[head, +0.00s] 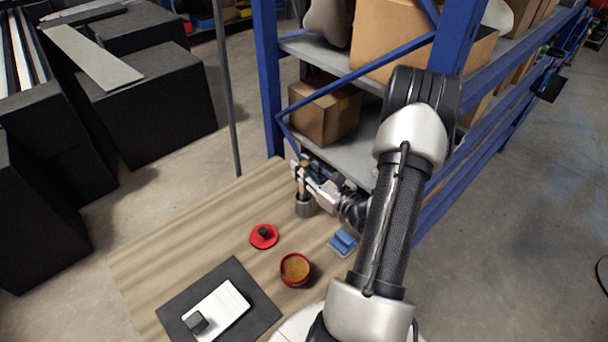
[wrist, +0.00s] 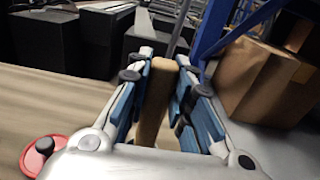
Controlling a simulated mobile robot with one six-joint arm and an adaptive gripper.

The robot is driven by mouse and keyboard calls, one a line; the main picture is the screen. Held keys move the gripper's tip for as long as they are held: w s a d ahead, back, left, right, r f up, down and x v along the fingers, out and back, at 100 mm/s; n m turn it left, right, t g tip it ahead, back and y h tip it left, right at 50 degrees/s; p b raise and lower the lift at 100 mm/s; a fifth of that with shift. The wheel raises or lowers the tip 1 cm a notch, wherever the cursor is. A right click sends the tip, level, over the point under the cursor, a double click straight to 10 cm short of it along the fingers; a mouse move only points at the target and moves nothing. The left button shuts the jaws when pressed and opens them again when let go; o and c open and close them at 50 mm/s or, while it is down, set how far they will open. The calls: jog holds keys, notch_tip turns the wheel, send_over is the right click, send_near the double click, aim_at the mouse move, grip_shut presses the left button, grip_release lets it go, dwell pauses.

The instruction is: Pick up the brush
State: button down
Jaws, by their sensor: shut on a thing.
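The brush (head: 302,182) stands upright in a dark grey cup (head: 305,206) at the far end of the wooden table, with its lower part hidden inside the cup. My gripper (head: 304,174) reaches in from the right and is shut on the brush's light wooden handle. In the wrist view the tan handle (wrist: 156,95) sits between the blue-padded fingers of my gripper (wrist: 160,85). The cup does not show in the wrist view.
On the wooden table (head: 180,235) are a red lid (head: 264,237) with a black knob, a red bowl (head: 295,269) with brown contents, a blue block (head: 343,242), and a dark mat (head: 255,290) under a white item. Blue shelving (head: 268,80) stands close behind my gripper.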

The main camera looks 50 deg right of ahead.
notch_tip(320, 180, up, 17)
jog(key=p, duration=0.3)
jog(key=shift+f+p, duration=0.2)
jog(key=shift+p, duration=0.2)
dwell(1.2)
